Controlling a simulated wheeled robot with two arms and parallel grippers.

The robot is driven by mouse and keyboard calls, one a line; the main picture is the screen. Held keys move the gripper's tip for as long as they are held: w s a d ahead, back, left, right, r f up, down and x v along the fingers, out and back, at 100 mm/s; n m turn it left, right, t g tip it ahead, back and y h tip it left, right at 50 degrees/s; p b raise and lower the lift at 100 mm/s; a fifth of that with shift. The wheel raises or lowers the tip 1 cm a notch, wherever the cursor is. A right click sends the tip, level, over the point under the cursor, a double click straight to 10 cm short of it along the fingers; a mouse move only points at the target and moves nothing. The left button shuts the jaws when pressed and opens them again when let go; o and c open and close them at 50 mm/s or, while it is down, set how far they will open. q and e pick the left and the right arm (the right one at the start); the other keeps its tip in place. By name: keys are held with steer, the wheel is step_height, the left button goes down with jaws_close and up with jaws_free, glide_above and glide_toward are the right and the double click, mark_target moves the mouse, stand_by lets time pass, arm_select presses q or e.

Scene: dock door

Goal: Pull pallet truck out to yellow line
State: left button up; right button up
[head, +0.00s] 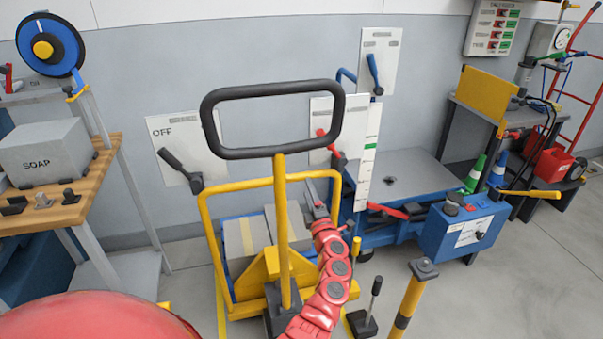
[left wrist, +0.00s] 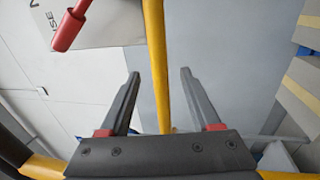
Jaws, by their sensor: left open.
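The yellow pallet truck (head: 282,235) stands in the middle of the head view, its black loop handle (head: 273,87) upright on a yellow shaft. Grey boxes with tan stripes (head: 240,240) sit on it behind a yellow frame. My left gripper (head: 322,190) is beside the shaft, near the frame's right upright. In the left wrist view the gripper (left wrist: 159,73) is open, with a yellow bar (left wrist: 157,50) showing between its fingers; I cannot tell whether they touch it. Yellow strips (head: 221,305) show on the floor beside the truck. My right gripper is out of view.
A blue lift table (head: 400,180) with a control box (head: 464,228) stands at the right. A yellow-black post (head: 410,297) and small floor lever (head: 366,315) are in front. A wooden bench (head: 75,195) with a SOAP box is at left. Floor at lower right is clear.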

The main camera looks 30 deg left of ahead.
mark_target(302, 174)
arm_select(q)
steer(key=b+x, duration=0.4)
steer(key=x, duration=0.4)
steer(key=shift+w+a+f, duration=0.1)
steer(key=shift+w+a, duration=0.05)
steer(key=shift+a, duration=0.05)
steer(key=shift+w+a+r+b, duration=0.3)
steer(key=shift+w+a+b, duration=0.05)
steer(key=shift+w+a, duration=0.1)
jaws_close()
stand_by(0.8)
